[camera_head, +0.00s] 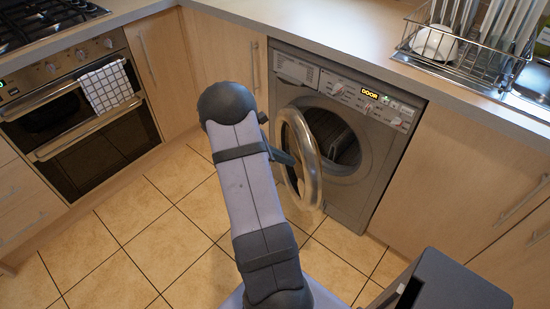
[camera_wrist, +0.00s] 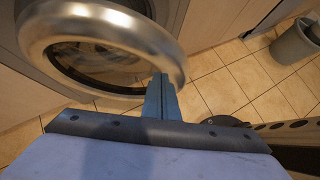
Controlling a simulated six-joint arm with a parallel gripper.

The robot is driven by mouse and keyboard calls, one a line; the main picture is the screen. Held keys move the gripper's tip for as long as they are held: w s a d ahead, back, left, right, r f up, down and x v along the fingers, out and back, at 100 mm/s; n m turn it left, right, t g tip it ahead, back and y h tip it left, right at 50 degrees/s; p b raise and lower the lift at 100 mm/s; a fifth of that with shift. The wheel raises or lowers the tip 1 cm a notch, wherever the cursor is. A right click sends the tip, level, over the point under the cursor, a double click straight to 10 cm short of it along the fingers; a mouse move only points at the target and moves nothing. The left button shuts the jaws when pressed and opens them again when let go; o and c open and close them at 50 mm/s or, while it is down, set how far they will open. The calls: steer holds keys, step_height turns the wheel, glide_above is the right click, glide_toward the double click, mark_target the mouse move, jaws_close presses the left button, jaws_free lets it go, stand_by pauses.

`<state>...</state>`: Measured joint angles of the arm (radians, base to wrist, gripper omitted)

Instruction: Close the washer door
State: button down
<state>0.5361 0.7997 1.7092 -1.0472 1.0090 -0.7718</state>
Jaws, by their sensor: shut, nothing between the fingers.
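The grey washer (camera_head: 365,183) is set under the worktop, and its display reads DOOR. Its round door (camera_head: 313,185) with a silver rim stands open, swung out to the left of the dark drum opening (camera_head: 338,140). In the wrist view the door's silver rim (camera_wrist: 125,30) fills the upper left. My gripper (camera_wrist: 160,88) is shut and empty, its fingertips at the lower right part of the rim. I cannot tell whether they touch it. In the head view my arm hides most of the gripper and part of the door's left side.
An oven (camera_head: 78,120) with a checked towel (camera_head: 106,87) stands at the left. A dish rack (camera_head: 455,45) sits on the worktop at the right. The tiled floor (camera_head: 120,245) is clear at the left. A grey bin (camera_wrist: 296,44) shows in the wrist view.

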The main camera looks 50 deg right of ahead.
steer(key=shift+s+d, duration=0.65)
steer(key=shift+d, duration=0.3)
steer(key=shift+s+d, duration=0.2)
steer(key=shift+s, duration=0.05)
steer(key=s+d+n+t+h+b, duration=0.1)
steer(key=s+d+n+t+b, duration=0.1)
steer(key=d, duration=0.7)
steer(key=s+d+n+t+b, duration=0.3)
steer(key=s+d+n, duration=0.2)
steer(key=s+d, duration=0.2)
steer(key=shift+d+r+t+h, duration=0.3)
steer(key=shift+d+h, duration=0.1)
steer(key=shift+d, duration=0.75)
